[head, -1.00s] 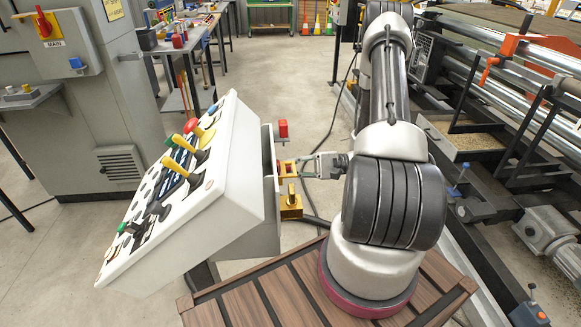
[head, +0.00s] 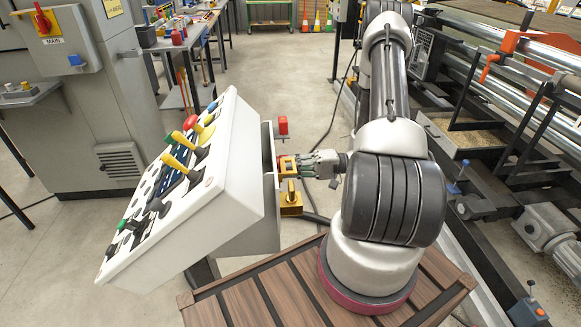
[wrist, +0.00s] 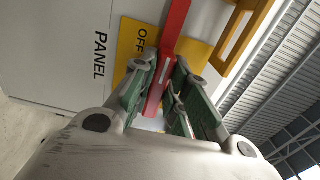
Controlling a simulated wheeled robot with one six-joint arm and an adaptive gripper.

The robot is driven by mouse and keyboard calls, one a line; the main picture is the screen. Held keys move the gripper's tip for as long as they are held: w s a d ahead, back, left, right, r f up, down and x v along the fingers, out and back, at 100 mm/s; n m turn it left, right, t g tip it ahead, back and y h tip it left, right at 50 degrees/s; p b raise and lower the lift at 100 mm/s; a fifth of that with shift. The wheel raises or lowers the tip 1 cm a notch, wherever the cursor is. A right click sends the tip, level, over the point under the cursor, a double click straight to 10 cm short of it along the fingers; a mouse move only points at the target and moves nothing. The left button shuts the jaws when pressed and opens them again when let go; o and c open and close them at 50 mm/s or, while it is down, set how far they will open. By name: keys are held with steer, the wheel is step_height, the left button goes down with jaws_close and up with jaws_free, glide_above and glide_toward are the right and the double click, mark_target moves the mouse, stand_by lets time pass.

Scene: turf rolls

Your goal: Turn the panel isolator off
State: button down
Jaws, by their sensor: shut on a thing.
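The panel isolator has a red handle (wrist: 174,28) over a yellow plate (wrist: 132,42), on a pale face lettered PANEL in the wrist view. The word OFF shows on the plate to the left of the handle. My gripper (wrist: 164,82) has its green-padded fingers on both sides of the red handle and is shut on it. In the head view my gripper (head: 308,165) reaches from the right to the side of the console (head: 232,195). The isolator's handle is mostly hidden there by the fingers and the console edge.
A red part (head: 283,126) stands out above my gripper, and a yellow block (head: 291,204) with a lever sits just below it. The console top carries several levers and buttons. A grey cabinet (head: 100,110) at left has a separate red MAIN switch (head: 42,22). Machinery fills the right side.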

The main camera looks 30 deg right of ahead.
stand_by(0.4)
steer(key=c, duration=1.4)
jaws_free()
steer(key=v, duration=1.2)
